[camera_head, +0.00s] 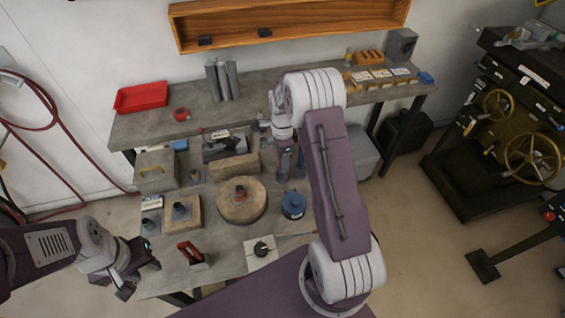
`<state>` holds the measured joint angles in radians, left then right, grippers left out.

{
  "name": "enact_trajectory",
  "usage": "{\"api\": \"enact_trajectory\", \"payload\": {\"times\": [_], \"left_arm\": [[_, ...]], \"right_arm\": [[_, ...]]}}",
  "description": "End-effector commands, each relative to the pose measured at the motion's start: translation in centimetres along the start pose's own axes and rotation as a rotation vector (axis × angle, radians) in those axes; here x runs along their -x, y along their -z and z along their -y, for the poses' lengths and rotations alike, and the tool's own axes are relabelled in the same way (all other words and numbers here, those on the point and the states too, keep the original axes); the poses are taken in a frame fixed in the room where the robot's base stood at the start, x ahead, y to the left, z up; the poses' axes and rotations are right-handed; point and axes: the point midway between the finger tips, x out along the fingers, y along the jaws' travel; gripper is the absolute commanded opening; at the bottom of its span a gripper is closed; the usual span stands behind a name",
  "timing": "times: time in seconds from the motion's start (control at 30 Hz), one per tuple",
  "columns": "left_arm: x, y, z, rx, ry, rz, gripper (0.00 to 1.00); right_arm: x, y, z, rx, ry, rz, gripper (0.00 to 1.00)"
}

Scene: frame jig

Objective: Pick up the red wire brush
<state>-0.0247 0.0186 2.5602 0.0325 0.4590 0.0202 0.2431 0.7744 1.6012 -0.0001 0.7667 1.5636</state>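A small red-handled item (189,252) with a dark base is at the front left of the bench. It may be the red wire brush, but its bristles cannot be made out. My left gripper (140,274) is just left of it, at the bench's front left edge. Its dark fingers are apart, nothing shows between them, and it does not touch the red item. My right arm reaches up over the middle of the bench. Its gripper (288,163) points down behind the blue round canister, partly hidden by the arm, and its fingers are too small to read.
A red tray (141,97) and a red ring-like item (181,114) are at the back.

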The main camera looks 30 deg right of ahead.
Motion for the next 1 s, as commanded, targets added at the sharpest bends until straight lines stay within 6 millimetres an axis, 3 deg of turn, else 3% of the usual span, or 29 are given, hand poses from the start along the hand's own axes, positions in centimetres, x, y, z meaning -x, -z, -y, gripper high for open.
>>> {"api": "enact_trajectory", "payload": {"times": [0.2,0.37,0.4,0.73,1.0], "left_arm": [[0.0,0.0,0.0,0.000,0.000,0.000,0.36],[0.0,0.0,0.0,0.000,0.000,0.000,0.36],[0.0,0.0,0.0,0.000,0.000,0.000,0.36],[-0.1,0.0,0.0,0.000,0.000,0.000,0.36],[-0.6,-0.1,0.0,0.000,0.000,0.000,0.36]], "right_arm": [[-0.3,0.0,0.0,0.000,0.001,0.000,0.46],[-0.2,0.0,0.0,0.000,0.001,0.000,0.04],[-0.2,0.0,0.0,0.000,0.001,0.000,0.00],[0.5,0.0,0.1,0.000,0.004,0.000,0.00],[6.7,0.0,0.2,0.000,0.007,0.000,0.00]]}}
